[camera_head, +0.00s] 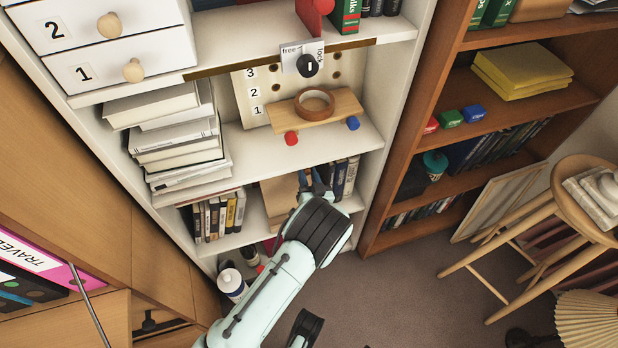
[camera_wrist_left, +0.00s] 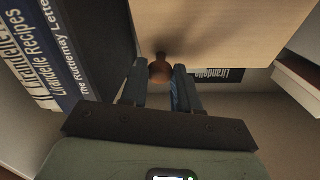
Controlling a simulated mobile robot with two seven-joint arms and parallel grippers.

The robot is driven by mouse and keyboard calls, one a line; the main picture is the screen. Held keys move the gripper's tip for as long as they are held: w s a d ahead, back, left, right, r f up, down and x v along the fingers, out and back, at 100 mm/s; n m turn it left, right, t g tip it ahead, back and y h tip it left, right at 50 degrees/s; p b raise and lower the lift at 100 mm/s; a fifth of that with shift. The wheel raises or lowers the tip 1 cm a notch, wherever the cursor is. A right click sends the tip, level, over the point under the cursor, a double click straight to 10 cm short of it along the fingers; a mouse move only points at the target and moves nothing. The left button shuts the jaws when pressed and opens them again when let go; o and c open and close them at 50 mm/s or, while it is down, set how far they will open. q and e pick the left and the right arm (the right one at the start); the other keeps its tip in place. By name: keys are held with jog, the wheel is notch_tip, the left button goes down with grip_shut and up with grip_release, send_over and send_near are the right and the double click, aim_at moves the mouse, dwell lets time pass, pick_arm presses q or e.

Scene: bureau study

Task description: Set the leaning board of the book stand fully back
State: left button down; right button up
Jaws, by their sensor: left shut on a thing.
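The leaning board (camera_head: 278,193) of the book stand is a pale wooden panel on a lower shelf of the white bookcase, between two groups of books. It fills the upper middle of the left wrist view (camera_wrist_left: 225,28), with a round brown knob (camera_wrist_left: 160,70) at its edge. My left gripper (camera_head: 313,181) reaches into that shelf. In the left wrist view its two fingers (camera_wrist_left: 160,82) are shut on the knob, one on each side. My gripper and forearm hide part of the board and the stand's lower parts in the head view. My right gripper is not identifiable.
Upright books stand left (camera_head: 219,216) and right (camera_head: 345,178) of the board; dark-blue books (camera_wrist_left: 70,50) are close to my left fingers. Above is a shelf with a wooden block and tape roll (camera_head: 314,103). A white bottle (camera_head: 231,284) stands below.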

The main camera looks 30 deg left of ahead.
pick_arm(q)
jog(key=w+a, duration=0.1)
jog(key=w+a+g+h+p, duration=0.1)
jog(key=shift+a+f+h, duration=0.2)
jog(key=shift+a+h, duration=0.1)
jog(key=shift+w+a+g+h, duration=0.15)
jog(key=shift+w+g+h, duration=0.05)
jog(key=shift+g+h, duration=0.1)
jog(key=shift+f, duration=0.1)
pick_arm(e)
jog(key=shift+s+a+r, duration=0.25)
jog(key=shift+a+r, duration=0.05)
jog(key=shift+r, duration=0.2)
jog(key=shift+s+a+r, duration=0.25)
jog(key=shift+r, duration=0.25)
pick_arm(q)
jog(key=c, duration=0.8)
grip_release()
jog(key=p+v, duration=0.3)
jog(key=v, duration=1)
jog(key=shift+s, duration=0.1)
pick_arm(e)
jog(key=s+a+r+g+y, duration=0.1)
jog(key=s+a+r, duration=0.1)
jog(key=s+r, duration=0.1)
jog(key=shift+s+a+r+n+g, duration=0.2)
jog(key=shift+s+r+n+g, duration=0.15)
jog(key=shift+s, duration=0.55)
